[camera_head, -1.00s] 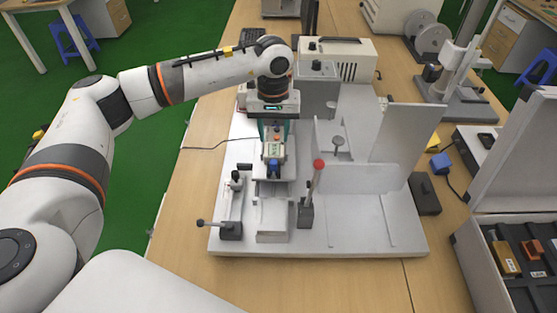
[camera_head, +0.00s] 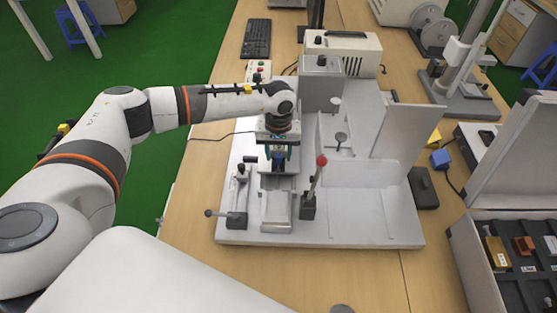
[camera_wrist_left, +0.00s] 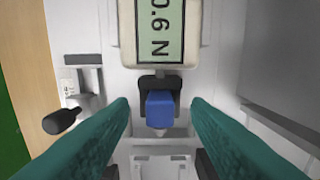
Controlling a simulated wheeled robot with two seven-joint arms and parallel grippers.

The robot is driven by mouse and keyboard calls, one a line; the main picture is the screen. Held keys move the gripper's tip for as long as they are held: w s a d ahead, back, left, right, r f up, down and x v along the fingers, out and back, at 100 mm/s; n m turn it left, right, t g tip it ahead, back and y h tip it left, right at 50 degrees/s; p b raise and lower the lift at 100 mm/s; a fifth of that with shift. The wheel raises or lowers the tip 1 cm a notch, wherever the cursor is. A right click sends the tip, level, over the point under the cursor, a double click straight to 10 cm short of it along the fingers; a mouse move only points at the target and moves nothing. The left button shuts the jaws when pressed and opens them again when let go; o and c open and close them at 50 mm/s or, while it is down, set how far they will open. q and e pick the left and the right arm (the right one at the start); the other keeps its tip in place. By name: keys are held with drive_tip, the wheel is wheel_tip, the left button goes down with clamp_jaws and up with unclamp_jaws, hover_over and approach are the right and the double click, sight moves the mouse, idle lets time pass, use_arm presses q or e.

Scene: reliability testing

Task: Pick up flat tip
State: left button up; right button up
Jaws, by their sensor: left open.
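My left gripper (camera_head: 279,157) is open, its teal fingers pointing down over the white fixture (camera_head: 370,232). In the left wrist view its fingertips (camera_wrist_left: 160,104) stand on either side of a blue block (camera_wrist_left: 160,110), with a gap on both sides. The block sits in a black mount at the end of a gauge (camera_wrist_left: 160,35) whose display reads "0.6 N". A small pale pointed piece (camera_wrist_left: 160,132) shows just past the block. I cannot tell for sure which piece is the flat tip. My right gripper is not in view.
A grey upright panel (camera_head: 405,135) is farther right. An open case (camera_head: 470,262) with several small parts lies at the right edge.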

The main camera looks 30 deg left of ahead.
use_arm(q)
clamp_jaws()
drive_tip(key=shift+r, duration=0.1)
